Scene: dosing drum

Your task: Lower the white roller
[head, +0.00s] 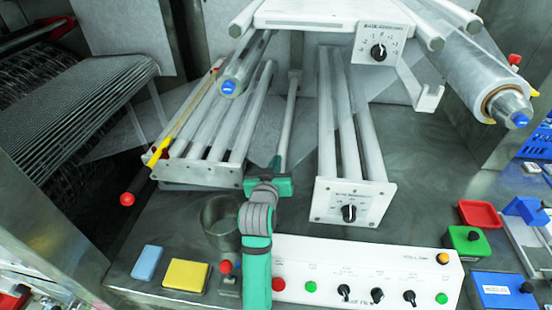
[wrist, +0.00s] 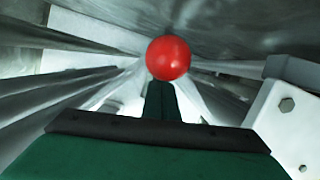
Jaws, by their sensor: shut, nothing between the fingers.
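My gripper (head: 276,164) is in the middle of the head view, pointing away over the bench, with its green body beside the lower end of a slim white roller (head: 290,115). In the wrist view, my gripper's fingers (wrist: 160,95) are together with nothing held. A red ball knob (wrist: 168,58) shows just beyond the fingertips; I cannot tell whether they touch. This knob is not visible near my gripper in the head view. Several other white rollers (head: 220,125) lie in a rack at left, and more (head: 345,110) stand at centre. I cannot tell which is the task's roller.
A white plate with a black dial (head: 350,201) is close at right of my gripper. A white control panel (head: 370,275) lies in front. A grey cup (head: 220,222) stands close at left. Another red knob (head: 127,199) is at far left. A film roll (head: 480,80) is at upper right.

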